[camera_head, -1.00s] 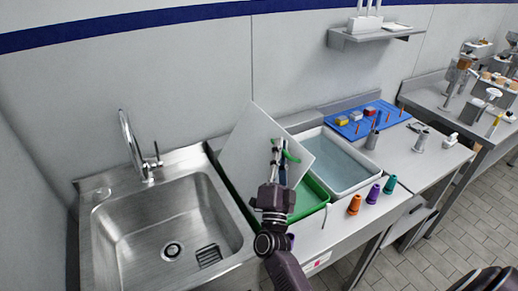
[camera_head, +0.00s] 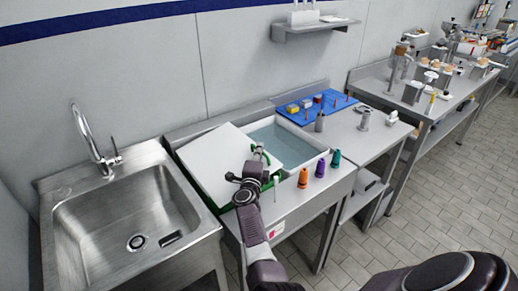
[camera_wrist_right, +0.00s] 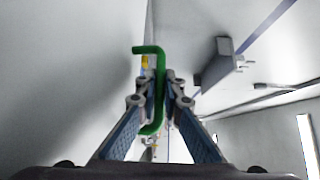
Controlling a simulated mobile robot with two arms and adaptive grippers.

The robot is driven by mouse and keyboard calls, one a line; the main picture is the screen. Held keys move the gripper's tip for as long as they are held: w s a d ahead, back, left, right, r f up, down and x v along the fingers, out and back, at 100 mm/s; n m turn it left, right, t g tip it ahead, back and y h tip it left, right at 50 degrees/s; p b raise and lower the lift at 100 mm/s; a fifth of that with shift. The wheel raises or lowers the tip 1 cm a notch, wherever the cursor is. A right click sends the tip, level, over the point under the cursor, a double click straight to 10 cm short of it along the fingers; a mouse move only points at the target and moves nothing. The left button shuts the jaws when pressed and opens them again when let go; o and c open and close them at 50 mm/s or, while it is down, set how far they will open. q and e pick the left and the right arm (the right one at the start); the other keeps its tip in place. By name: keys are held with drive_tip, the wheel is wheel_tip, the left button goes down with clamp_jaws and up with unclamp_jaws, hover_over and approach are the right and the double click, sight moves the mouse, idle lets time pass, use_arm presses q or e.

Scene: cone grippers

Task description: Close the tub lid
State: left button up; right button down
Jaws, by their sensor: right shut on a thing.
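The white lid (camera_head: 205,160) lies low and nearly flat over the green tub (camera_head: 226,208), beside the sink. Only slivers of the tub's green rim show along the front, and I cannot tell whether the lid touches it all round. My right gripper (camera_head: 258,156) is at the lid's right side, shut on its green handle. In the right wrist view the handle (camera_wrist_right: 160,88) is a bent green bar between the two fingers (camera_wrist_right: 160,95), with the lid surface (camera_wrist_right: 75,75) filling the left. My left gripper is not in view.
A white tub of water (camera_head: 294,148) stands right of the lid. Orange (camera_head: 303,178), purple (camera_head: 320,168) and teal (camera_head: 335,159) cones stand by the front edge. A blue board (camera_head: 318,106) with small items lies behind; the steel sink (camera_head: 125,230) is at left.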

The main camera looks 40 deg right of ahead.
drive_tip(key=shift+d+f, duration=0.25)
drive_tip(key=shift+f, duration=0.4)
drive_tip(key=c, duration=2.3)
unclamp_jaws()
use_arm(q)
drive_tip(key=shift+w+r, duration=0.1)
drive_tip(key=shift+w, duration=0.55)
use_arm(e)
drive_tip(key=shift+r, duration=0.1)
